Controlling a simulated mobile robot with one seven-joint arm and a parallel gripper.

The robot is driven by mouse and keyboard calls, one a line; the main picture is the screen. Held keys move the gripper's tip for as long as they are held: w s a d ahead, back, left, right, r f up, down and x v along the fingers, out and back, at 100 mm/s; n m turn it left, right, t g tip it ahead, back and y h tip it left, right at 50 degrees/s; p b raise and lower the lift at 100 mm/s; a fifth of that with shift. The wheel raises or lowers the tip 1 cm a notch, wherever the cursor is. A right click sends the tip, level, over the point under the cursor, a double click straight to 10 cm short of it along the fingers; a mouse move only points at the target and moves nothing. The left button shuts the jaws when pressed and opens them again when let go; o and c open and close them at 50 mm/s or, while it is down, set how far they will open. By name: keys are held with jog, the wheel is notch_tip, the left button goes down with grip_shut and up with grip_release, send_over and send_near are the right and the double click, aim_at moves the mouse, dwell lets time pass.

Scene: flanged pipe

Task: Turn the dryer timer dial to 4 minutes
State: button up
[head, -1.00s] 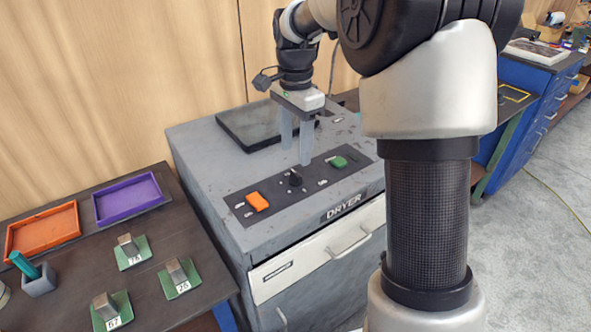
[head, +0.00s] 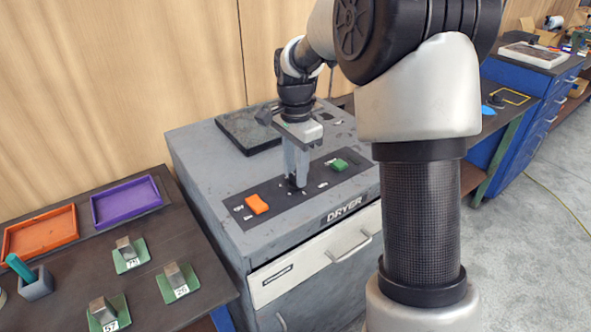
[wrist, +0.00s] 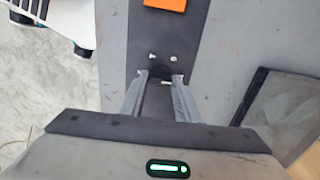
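The dryer (head: 215,175) is a grey cabinet with a dark control strip on its top. The black timer dial (wrist: 160,73) sits on that strip, mostly hidden behind the fingers in the head view. My gripper (head: 296,182) points down over it. In the wrist view my gripper (wrist: 159,76) has its two fingers apart, one on each side of the dial; I cannot tell whether they touch it. The pointer's setting and most scale marks are hidden or too small to read.
An orange button (head: 257,204) lies left of the dial and a green button (head: 338,165) right of it. A dark plate (head: 250,130) lies behind on the dryer. A side table (head: 70,270) at left holds trays and several labelled blocks.

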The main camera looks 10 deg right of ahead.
jog(key=shift+n, duration=0.3)
jog(key=n+p, duration=0.1)
jog(key=n, duration=0.1)
jog(key=shift+r+n, duration=0.1)
jog(key=shift+n, duration=0.2)
jog(key=n+p, duration=0.1)
jog(key=n, duration=0.2)
jog(key=shift+n+p, duration=0.3)
jog(key=shift+p, duration=0.05)
jog(key=n+p, duration=0.2)
jog(key=n, duration=0.5)
jog(key=n+p, duration=0.1)
jog(key=n, duration=0.4)
jog(key=shift+n+p, duration=0.3)
jog(key=shift+p, duration=0.05)
jog(key=n+p, duration=0.1)
jog(key=n, duration=0.3)
jog(key=shift+n, duration=0.4)
jog(key=o, duration=1)
